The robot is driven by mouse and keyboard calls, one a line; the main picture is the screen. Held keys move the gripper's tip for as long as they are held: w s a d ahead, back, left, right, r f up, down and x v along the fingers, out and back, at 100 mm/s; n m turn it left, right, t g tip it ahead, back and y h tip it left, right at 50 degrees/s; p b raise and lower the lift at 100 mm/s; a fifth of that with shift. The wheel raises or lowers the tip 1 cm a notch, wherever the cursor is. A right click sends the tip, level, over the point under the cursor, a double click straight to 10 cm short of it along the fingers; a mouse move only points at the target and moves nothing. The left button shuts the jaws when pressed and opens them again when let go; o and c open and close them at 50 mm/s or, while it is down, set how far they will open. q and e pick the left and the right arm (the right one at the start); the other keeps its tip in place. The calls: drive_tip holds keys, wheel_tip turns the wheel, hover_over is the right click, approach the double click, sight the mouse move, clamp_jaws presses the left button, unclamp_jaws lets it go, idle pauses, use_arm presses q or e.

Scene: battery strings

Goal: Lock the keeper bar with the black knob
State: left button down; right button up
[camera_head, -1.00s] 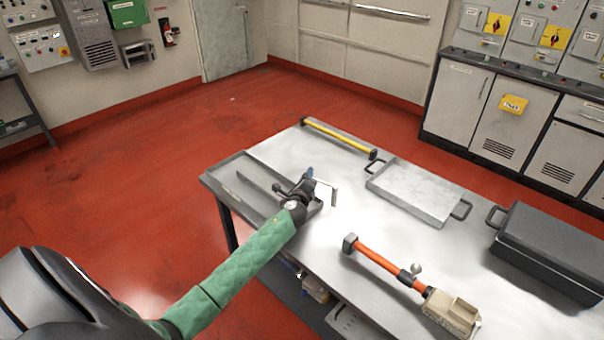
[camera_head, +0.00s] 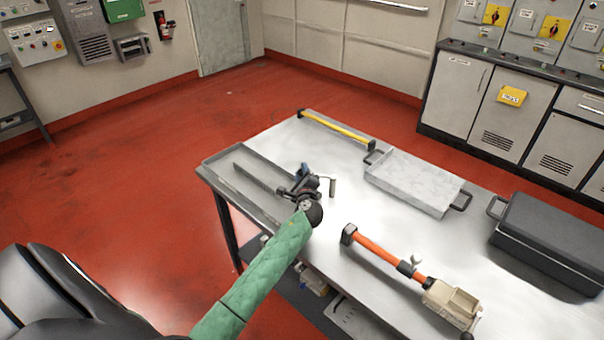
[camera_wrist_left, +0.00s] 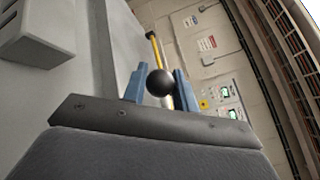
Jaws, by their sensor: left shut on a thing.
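My left gripper (camera_head: 303,171) reaches over the left end of the metal table, with its green-sleeved arm coming in from below. In the left wrist view the black knob (camera_wrist_left: 160,83), a round ball, sits between the two blue fingers (camera_wrist_left: 180,92), which are shut on it. In the head view the gripper and wrist hide the knob. A long thin grey bar (camera_head: 258,177) lies at the tray, running toward the gripper; I cannot tell whether it is the keeper bar. A small pale upright handle (camera_head: 332,186) stands just right of the gripper. My right gripper is not in view.
A shallow grey tray (camera_head: 213,172) is at the table's left end. A yellow bar (camera_head: 335,129) lies along the back edge. A flat handled tray (camera_head: 415,182), an orange-handled tool (camera_head: 385,258) and a dark case (camera_head: 550,240) lie to the right. Bare tabletop lies between them.

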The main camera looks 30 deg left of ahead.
use_arm(q)
drive_tip(key=shift+s+d+f, duration=0.1)
drive_tip(key=shift+f, duration=0.25)
drive_tip(key=c, duration=1.3)
unclamp_jaws()
drive_tip(key=shift+o, duration=0.9)
drive_tip(key=shift+s+r, duration=0.15)
drive_tip(key=shift+r, duration=0.1)
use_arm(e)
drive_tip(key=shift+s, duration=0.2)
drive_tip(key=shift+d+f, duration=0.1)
use_arm(q)
drive_tip(key=shift+s+d+f, duration=0.1)
drive_tip(key=b+v, duration=0.2)
drive_tip(key=v, duration=0.4)
drive_tip(key=shift+s+d+b, duration=0.3)
drive_tip(key=shift+s+d, duration=0.1)
drive_tip(key=shift+s, duration=0.25)
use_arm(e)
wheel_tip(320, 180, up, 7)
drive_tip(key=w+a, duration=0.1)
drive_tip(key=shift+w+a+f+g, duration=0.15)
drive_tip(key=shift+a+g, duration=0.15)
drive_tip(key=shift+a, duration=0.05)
